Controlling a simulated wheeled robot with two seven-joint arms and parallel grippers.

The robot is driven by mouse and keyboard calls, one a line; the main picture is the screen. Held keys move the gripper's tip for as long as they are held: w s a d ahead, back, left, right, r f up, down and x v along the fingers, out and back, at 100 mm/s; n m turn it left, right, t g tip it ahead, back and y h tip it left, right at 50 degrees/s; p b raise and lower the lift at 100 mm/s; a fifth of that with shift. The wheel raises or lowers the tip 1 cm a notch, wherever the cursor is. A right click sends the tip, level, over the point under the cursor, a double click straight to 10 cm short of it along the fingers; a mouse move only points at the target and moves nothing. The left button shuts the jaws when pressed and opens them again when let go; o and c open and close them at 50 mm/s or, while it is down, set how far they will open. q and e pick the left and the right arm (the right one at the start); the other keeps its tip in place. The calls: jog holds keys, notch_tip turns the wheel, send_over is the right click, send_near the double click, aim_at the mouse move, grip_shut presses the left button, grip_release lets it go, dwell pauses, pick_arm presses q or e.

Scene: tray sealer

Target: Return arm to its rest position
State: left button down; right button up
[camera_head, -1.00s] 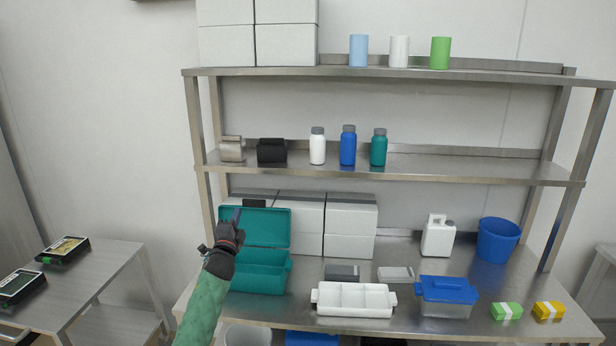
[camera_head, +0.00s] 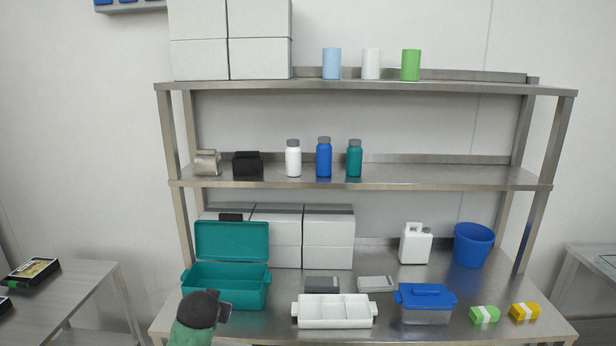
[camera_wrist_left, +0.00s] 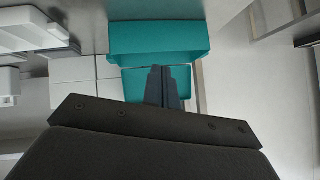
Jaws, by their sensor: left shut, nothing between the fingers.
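My left gripper (camera_head: 226,312) is low in the head view, in front of the teal box's lower front edge. Its fingers show in the left wrist view (camera_wrist_left: 164,88), closed together with nothing between them, with the teal box (camera_wrist_left: 158,42) beyond. In the head view the teal box (camera_head: 226,292) stands on the worktop with its lid raised. My gripper appears apart from it. My right gripper is in neither view.
A white divided tray (camera_head: 334,323), a blue-lidded container (camera_head: 425,316), a white jug (camera_head: 415,243) and a blue bucket (camera_head: 474,245) stand on the steel worktop (camera_head: 375,284). Shelves with bottles rise behind. A side table (camera_head: 75,292) stands at left.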

pick_arm(q)
jog(key=s+d+f+g+h, duration=0.1)
jog(key=s+d+f+g, duration=0.1)
jog(key=s+f, duration=0.6)
jog(key=s+d+f+g+h, duration=0.1)
jog(key=s+d+f+g, duration=0.2)
jog(key=s+f, duration=0.5)
jog(key=s+d+f+g+h, duration=0.1)
jog(key=s+d+f+g, duration=0.2)
jog(key=s, duration=2.5)
notch_tip(320, 180, down, 5)
jog(key=shift+s+d+f, duration=0.1)
jog(key=shift+s+d, duration=0.2)
jog(key=shift+d, duration=0.45)
